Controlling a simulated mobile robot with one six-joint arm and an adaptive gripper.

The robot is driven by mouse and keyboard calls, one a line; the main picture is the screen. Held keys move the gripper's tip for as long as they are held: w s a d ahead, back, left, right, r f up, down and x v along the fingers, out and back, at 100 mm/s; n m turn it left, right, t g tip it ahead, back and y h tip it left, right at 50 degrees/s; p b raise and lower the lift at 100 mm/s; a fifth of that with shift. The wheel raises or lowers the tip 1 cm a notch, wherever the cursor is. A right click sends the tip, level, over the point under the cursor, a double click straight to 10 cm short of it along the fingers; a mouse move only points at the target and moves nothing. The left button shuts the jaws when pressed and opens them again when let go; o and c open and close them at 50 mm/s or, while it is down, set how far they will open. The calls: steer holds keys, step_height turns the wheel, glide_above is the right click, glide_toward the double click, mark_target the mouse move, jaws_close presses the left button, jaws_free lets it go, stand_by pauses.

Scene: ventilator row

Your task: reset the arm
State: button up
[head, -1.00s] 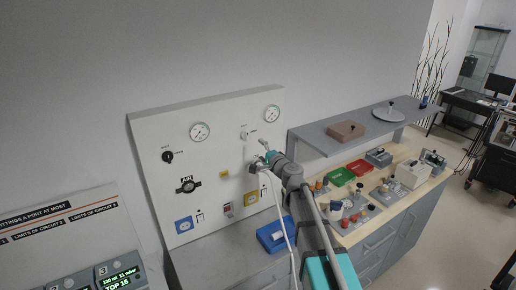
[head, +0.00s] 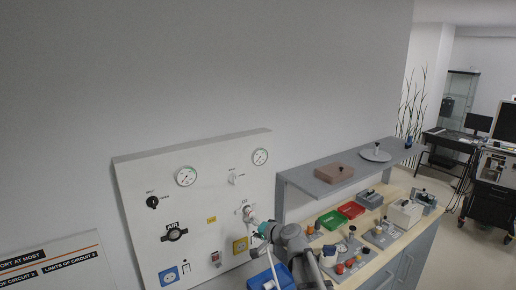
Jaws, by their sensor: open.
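My gripper (head: 250,218) is at the end of my grey and teal arm, low in the middle of the head view. It is in front of the right part of the white wall panel (head: 140,200), close to a small fitting there. At this size I cannot tell whether it touches the fitting. My arm hides part of the bench and some of the panel's lower right corner.
The panel carries gauges (head: 186,176), a black knob (head: 152,202) and coloured sockets (head: 168,276). A blue bin (head: 262,279) lies beside my arm. Right of it is a bench with red (head: 351,210) and green (head: 331,220) trays under a grey shelf (head: 350,165). The wall above is clear.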

steer(key=s+d+f+n+g+h+b, duration=0.4)
steer(key=s+d+f+g+h+b, duration=0.3)
steer(key=s+d+f, duration=1.2)
steer(key=s+f+g+h, duration=0.2)
steer(key=s+h, duration=0.1)
steer(key=s, duration=0.1)
steer(key=shift+d+n+g+h, duration=0.2)
steer(key=shift+n+g+h, duration=0.1)
steer(key=shift+g, duration=0.1)
steer(key=shift+s, duration=0.1)
